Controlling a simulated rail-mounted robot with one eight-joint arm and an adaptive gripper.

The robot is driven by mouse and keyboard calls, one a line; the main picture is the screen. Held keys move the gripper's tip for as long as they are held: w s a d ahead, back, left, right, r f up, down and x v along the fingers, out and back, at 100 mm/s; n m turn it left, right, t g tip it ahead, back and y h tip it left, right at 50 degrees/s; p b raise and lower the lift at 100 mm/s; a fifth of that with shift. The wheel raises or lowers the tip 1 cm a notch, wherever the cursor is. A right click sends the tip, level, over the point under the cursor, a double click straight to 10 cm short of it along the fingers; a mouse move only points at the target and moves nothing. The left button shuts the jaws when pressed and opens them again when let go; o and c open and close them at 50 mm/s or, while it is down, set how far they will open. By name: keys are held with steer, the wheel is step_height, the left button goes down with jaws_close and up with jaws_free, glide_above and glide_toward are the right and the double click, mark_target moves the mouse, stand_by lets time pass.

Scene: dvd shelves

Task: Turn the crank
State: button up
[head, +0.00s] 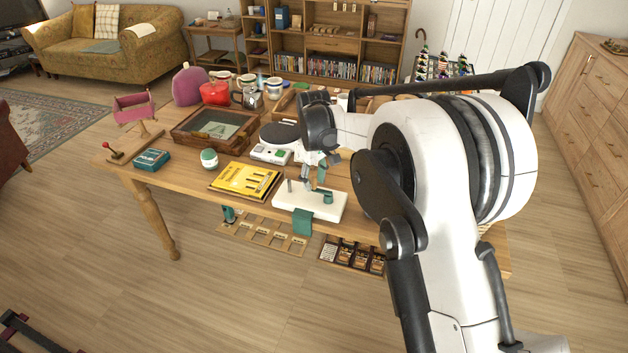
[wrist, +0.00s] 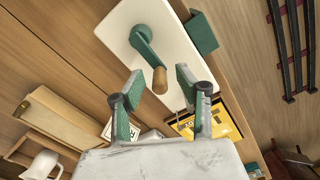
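The crank has a green arm and a wooden knob on a white base (head: 322,208). In the wrist view the green crank arm (wrist: 145,45) slants across the white base (wrist: 177,45), with the wooden knob (wrist: 160,81) at its near end. My gripper (wrist: 158,73) is open, with one green-padded finger on each side of the knob in the picture. Gaps show on both sides, so the fingers look apart from it. I cannot tell the depth between fingertips and knob. In the head view my gripper (head: 317,172) is just above the crank, partly hiding it.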

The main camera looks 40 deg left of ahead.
jaws_close()
steer(key=shift+w+m, duration=0.15)
steer(key=shift+m, duration=0.15)
steer(key=m, duration=0.1)
steer(key=w+m+b, duration=0.1)
steer(key=m, duration=0.1)
steer(key=shift+w+a+m, duration=0.1)
steer(key=shift+w+m, duration=0.1)
steer(key=shift+m, duration=0.1)
steer(key=w+m+b, duration=0.1)
steer(key=m, duration=0.2)
steer(key=shift+w+m, duration=0.2)
steer(key=shift+m, duration=0.1)
steer(key=m, duration=0.1)
steer(key=w+d+m, duration=0.1)
steer(key=m, duration=0.1)
steer(key=m+b, duration=0.1)
steer(key=m, duration=0.1)
steer(key=shift+w+d, duration=0.3)
steer(key=shift+w, duration=0.05)
steer(key=shift+w+d+m+b, duration=0.15)
steer(key=shift+d+m, duration=0.1)
steer(key=shift+m, duration=0.65)
steer(key=shift+w+d+m+b, duration=0.15)
steer(key=shift+d+m, duration=0.15)
steer(key=shift+m, duration=0.6)
steer(key=shift+w+d+m, duration=0.15)
steer(key=shift+d+m, duration=0.1)
steer(key=shift+m, duration=0.65)
